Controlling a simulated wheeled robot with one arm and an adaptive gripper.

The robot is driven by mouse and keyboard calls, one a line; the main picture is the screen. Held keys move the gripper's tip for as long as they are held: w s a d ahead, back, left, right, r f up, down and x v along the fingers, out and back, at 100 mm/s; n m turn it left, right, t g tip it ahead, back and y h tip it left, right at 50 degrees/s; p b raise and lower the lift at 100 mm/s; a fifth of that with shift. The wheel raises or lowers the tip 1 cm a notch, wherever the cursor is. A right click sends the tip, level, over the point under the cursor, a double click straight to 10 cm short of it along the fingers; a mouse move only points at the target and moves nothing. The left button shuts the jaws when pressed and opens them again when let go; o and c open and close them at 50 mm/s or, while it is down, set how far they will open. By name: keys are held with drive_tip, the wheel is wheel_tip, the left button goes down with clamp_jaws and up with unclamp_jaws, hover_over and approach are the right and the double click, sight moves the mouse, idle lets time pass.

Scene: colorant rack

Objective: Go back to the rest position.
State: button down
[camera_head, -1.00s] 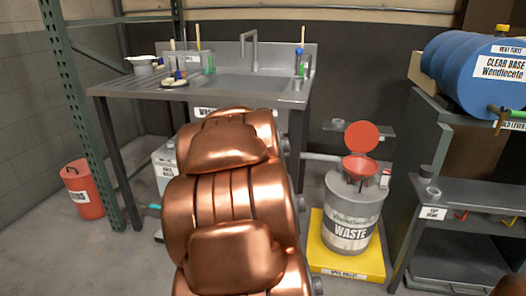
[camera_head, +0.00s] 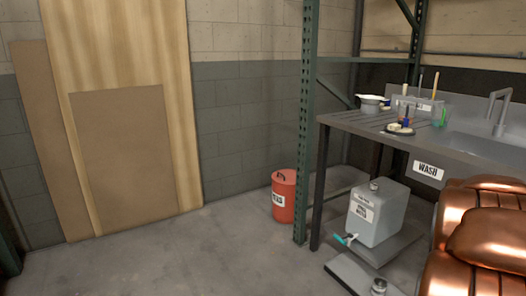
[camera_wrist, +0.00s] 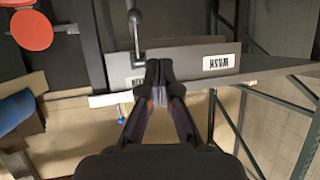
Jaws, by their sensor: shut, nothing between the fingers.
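My gripper (camera_wrist: 158,78) shows in the wrist view with its dark fingers together and nothing between them. Beyond its fingertips is the front edge of the sink bench (camera_wrist: 190,62), with a WASH label that appears upside down. In the head view my copper-coloured arm fills the lower right corner, and the gripper itself is out of that view. The sink bench (camera_head: 380,140) stands at the right.
A grey can (camera_head: 378,212) with a teal tap stands under the bench on a low platform. A red bin (camera_head: 284,195) stands beside the green rack post (camera_head: 305,130). Wooden boards (camera_head: 120,150) lean on the left wall. The floor (camera_head: 190,255) between is clear.

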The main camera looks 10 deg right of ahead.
drive_tip(key=a+r+n+g+y+p, duration=0.1)
drive_tip(key=a+r+n+y+p, duration=0.3)
drive_tip(key=a+p, duration=0.7)
drive_tip(key=a+r+n+g+y+p, duration=0.15)
drive_tip(key=a+r+y+p, duration=0.35)
drive_tip(key=a, duration=1.3)
drive_tip(key=s+a+r+n+g+y+p, duration=0.1)
drive_tip(key=s+a+r+n+g+p, duration=0.2)
drive_tip(key=s+a+r+p, duration=0.3)
drive_tip(key=s+a+r+n+g+y+p, duration=0.1)
drive_tip(key=s+a+r+n+g+p, duration=0.2)
drive_tip(key=s+a+r+p, duration=0.3)
drive_tip(key=s+a+r, duration=0.1)
drive_tip(key=s+a, duration=0.4)
drive_tip(key=s, duration=0.1)
drive_tip(key=shift+s+n, duration=0.3)
drive_tip(key=shift+n, duration=0.05)
drive_tip(key=shift+d, duration=0.1)
